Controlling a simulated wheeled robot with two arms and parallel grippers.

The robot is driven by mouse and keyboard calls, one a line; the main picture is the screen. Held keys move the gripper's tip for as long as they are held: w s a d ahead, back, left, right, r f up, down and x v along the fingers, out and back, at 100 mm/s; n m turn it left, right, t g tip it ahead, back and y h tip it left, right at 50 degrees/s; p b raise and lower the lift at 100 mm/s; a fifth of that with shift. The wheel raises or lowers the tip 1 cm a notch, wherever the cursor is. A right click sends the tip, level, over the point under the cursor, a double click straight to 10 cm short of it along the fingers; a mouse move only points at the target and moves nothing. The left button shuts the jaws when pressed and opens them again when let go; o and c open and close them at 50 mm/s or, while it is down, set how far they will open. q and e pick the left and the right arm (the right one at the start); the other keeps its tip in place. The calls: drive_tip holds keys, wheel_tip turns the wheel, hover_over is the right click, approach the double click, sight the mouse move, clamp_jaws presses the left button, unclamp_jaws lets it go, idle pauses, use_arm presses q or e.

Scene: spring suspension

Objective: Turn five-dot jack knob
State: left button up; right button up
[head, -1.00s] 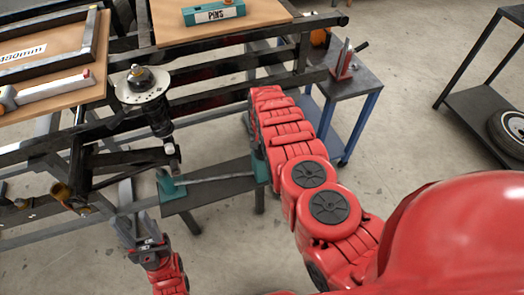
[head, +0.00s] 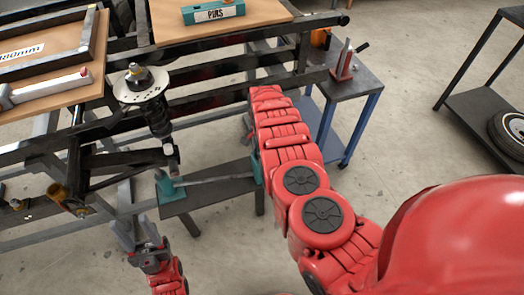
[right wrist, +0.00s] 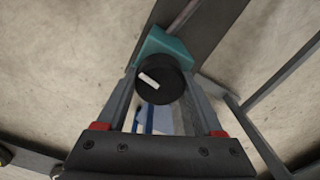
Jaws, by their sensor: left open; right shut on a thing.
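A jack with a teal block (head: 168,187) at its left end and another teal block at its right end lies on a dark bench (head: 215,200), with a rod between them. In the right wrist view, a round black knob (right wrist: 160,83) with a white bar mark sits against a teal block (right wrist: 168,46). My right gripper (right wrist: 160,95) is shut on this knob, one finger at each side. No dots can be made out on it. In the head view my right arm hides the knob. My left gripper (head: 136,234) is open and empty, below the left teal block.
A spring-and-damper unit (head: 150,98) hangs on the dark frame (head: 210,100) above the bench. A teal box labelled PINS (head: 213,12) stands on a wooden board. A blue-legged cart (head: 350,95) stands behind my right arm. Open floor lies between it and the tyre rack (head: 485,120).

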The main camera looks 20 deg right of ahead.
drive_tip(key=o, duration=1.4)
wheel_tip(320, 180, up, 17)
drive_tip(key=p, duration=0.2)
drive_tip(key=shift+r+p, duration=0.2)
drive_tip(key=shift+p, duration=0.1)
